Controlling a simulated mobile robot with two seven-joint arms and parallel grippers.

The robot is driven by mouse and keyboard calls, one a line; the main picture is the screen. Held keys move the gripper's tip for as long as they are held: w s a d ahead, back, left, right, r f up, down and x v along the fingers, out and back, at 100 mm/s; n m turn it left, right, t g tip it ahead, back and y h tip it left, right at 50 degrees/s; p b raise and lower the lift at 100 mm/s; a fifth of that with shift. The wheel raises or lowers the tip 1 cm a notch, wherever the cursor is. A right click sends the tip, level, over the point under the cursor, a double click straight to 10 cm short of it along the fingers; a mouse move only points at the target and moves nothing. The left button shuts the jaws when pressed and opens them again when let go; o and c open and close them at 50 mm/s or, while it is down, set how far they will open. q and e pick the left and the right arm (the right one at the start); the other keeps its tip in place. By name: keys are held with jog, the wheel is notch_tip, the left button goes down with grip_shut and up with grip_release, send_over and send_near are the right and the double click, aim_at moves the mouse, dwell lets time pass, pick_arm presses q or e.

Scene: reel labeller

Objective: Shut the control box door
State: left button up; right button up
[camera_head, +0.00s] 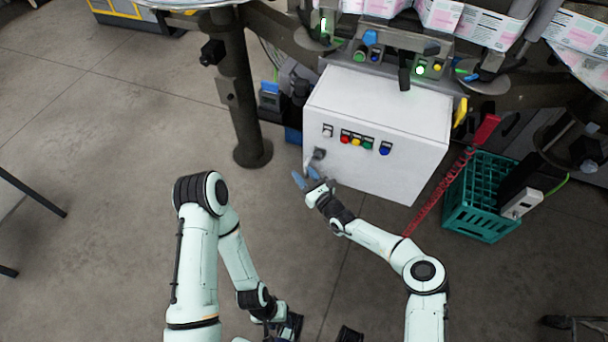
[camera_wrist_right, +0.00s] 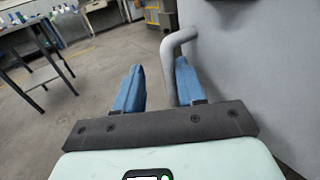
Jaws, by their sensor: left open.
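The white control box (camera_head: 385,102) hangs under the machine in the head view. Its door (camera_head: 385,182) is the front face, with a row of coloured buttons and a grey handle (camera_head: 318,155) at its left edge. I see no clear gap around the door, but cannot tell if it is fully shut. My right gripper (camera_head: 306,179) is at the handle. In the right wrist view its blue fingers (camera_wrist_right: 160,88) are apart, with the bent grey handle (camera_wrist_right: 170,65) between them, nearer the right finger. My left gripper (camera_head: 290,326) is low in the head view, open, away from the box.
A dark machine leg (camera_head: 243,100) stands to the left. The floor (camera_head: 110,150) at left is clear.

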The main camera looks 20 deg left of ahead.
jog(key=shift+d, duration=0.1)
jog(key=shift+s+d+r, duration=0.1)
jog(key=shift+s+d, duration=0.05)
jog(key=shift+d, duration=0.15)
jog(key=p+v, duration=0.1)
jog(key=v, duration=1.1)
jog(key=shift+s+d+p, duration=0.2)
jog(key=shift+p, duration=0.15)
